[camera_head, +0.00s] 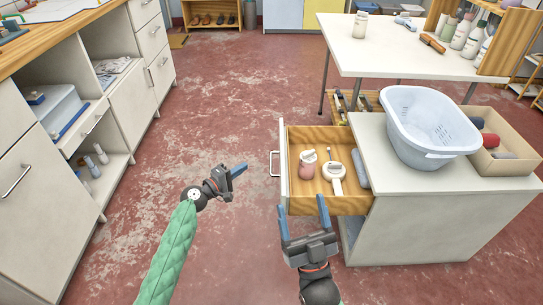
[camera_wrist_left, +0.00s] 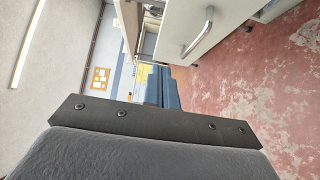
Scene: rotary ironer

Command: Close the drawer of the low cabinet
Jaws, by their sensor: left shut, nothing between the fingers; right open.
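The low cabinet (camera_head: 420,225) stands at the right with its wooden drawer (camera_head: 350,203) pulled out to the left. The drawer's white front has a metal handle (camera_head: 274,164) on its left side. Inside lie a pinkish bottle (camera_head: 307,167), a white round-headed tool (camera_head: 334,176) and a grey-blue item (camera_head: 360,169). My left gripper (camera_head: 240,170) is shut and empty, over the floor left of the handle and apart from it. Its blue fingers (camera_wrist_left: 160,87) show in the left wrist view. My right gripper (camera_head: 303,206) is open and empty at the drawer's near side; I cannot tell if it touches.
A pale blue basin (camera_head: 430,125) and a cardboard box (camera_head: 512,160) sit on the cabinet top. A white table (camera_head: 400,55) with bottles stands behind. A long counter with drawers (camera_head: 90,110) lines the left. The red floor between is clear.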

